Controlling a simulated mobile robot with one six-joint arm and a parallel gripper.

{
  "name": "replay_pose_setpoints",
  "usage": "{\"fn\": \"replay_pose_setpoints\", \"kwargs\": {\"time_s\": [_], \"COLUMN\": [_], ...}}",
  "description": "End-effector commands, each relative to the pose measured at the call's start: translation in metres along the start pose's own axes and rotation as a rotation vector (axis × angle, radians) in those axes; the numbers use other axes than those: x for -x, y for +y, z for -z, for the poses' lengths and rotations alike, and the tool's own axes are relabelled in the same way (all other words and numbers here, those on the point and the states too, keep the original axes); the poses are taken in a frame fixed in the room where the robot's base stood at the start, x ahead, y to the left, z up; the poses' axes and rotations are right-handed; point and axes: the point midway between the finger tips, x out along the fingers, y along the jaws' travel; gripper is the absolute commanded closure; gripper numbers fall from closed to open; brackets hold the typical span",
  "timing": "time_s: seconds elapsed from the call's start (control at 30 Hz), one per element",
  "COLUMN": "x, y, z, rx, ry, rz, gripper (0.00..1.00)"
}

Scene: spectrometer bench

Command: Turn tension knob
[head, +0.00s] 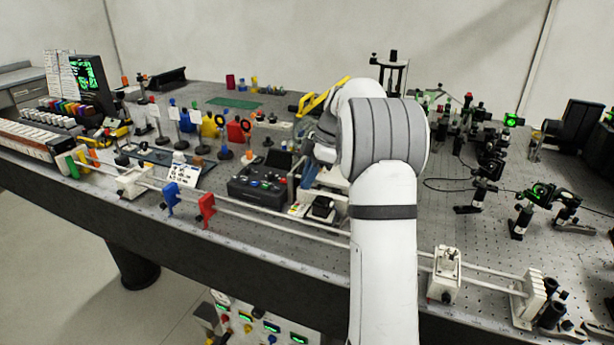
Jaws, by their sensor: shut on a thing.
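My arm rises from the bottom centre of the head view and bends to the left over the bench. My gripper's fingers are hidden behind my own wrist and arm links, so what they touch does not show. I cannot make out a tension knob; it may be hidden by my arm or too small to tell. A yellow angular frame (318,99) shows just beyond my wrist. A dark control box with small knobs (258,188) sits left of my arm.
A long twin-rod rail (280,222) runs along the bench's front edge, carrying a blue holder (171,198) and a red holder (206,208). Optics mounts (486,165) crowd the right. Coloured stands (186,122) fill the left. A green mat (234,103) lies at the back.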

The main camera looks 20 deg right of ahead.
Motion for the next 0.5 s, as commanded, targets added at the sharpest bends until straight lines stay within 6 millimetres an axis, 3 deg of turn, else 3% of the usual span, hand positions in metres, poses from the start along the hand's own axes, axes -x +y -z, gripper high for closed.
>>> {"fn": "replay_pose_setpoints", "kwargs": {"time_s": [0.47,0.5], "x": [0.0000,0.0000], "y": [0.0003,0.0003], "z": [0.0003,0.0003], "rx": [0.011,0.011], "ry": [0.000,0.000], "rz": [0.004,0.004], "gripper": [1.00,0.80]}}
